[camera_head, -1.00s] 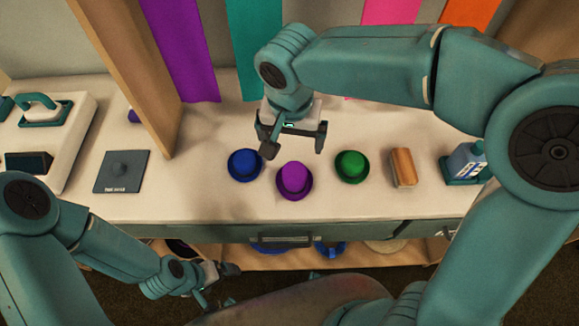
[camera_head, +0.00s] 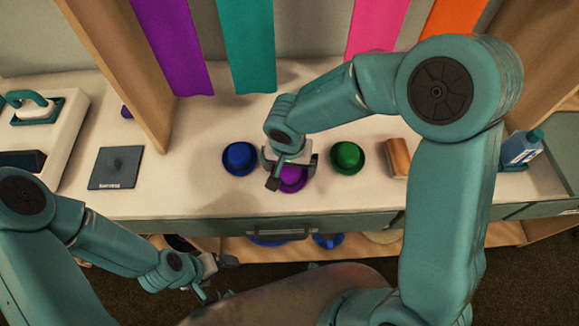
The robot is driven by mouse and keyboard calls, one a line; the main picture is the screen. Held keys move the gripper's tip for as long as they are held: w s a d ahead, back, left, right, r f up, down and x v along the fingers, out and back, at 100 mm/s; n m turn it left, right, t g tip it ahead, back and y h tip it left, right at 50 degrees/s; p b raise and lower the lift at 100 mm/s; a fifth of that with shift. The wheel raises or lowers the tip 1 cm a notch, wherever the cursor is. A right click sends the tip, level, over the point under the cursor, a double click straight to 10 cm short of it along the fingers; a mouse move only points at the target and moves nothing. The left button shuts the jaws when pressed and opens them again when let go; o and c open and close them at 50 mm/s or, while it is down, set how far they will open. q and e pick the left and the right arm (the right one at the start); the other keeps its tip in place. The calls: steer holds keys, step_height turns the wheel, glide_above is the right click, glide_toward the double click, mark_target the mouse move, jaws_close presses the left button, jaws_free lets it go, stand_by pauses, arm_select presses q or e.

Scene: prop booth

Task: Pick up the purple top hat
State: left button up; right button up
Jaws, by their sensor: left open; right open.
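The purple top hat (camera_head: 291,181) stands on the pale counter, between the blue hat (camera_head: 240,158) and the green hat (camera_head: 347,158). My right gripper (camera_head: 288,182) is open, right over the purple hat, and hides most of it. I cannot tell whether its fingers touch the hat. My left gripper (camera_head: 216,281) is open and empty, low in front of the counter at the lower left.
A brown block (camera_head: 397,158) and a blue bottle (camera_head: 521,149) stand right of the green hat. A dark square plate (camera_head: 116,168) lies at the left, beside a wooden post (camera_head: 125,80). Purple, teal, pink and orange strips hang behind. A drawer handle (camera_head: 281,231) is on the counter front.

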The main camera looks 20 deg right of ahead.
steer(key=shift+f, duration=0.45)
steer(key=c, duration=0.7)
steer(key=shift+r, duration=0.15)
step_height(320, 180, up, 20)
steer(key=p, duration=0.1)
steer(key=shift+w+d+f+n+y, duration=0.1)
steer(key=shift+w+d+f+n, duration=0.7)
steer(key=shift+f, duration=1.35)
steer(key=shift+w+d+f+n+y, duration=0.1)
steer(key=shift+w+d+f+n, duration=0.2)
steer(key=shift+d+f+n, duration=1.1)
steer(key=shift+w+d+f+n+y, duration=0.1)
steer(key=shift+w+d+f+n, duration=0.8)
steer(key=shift+f, duration=1.95)
steer(key=shift+s+d+m, duration=0.35)
steer(key=shift+s+m, duration=0.05)
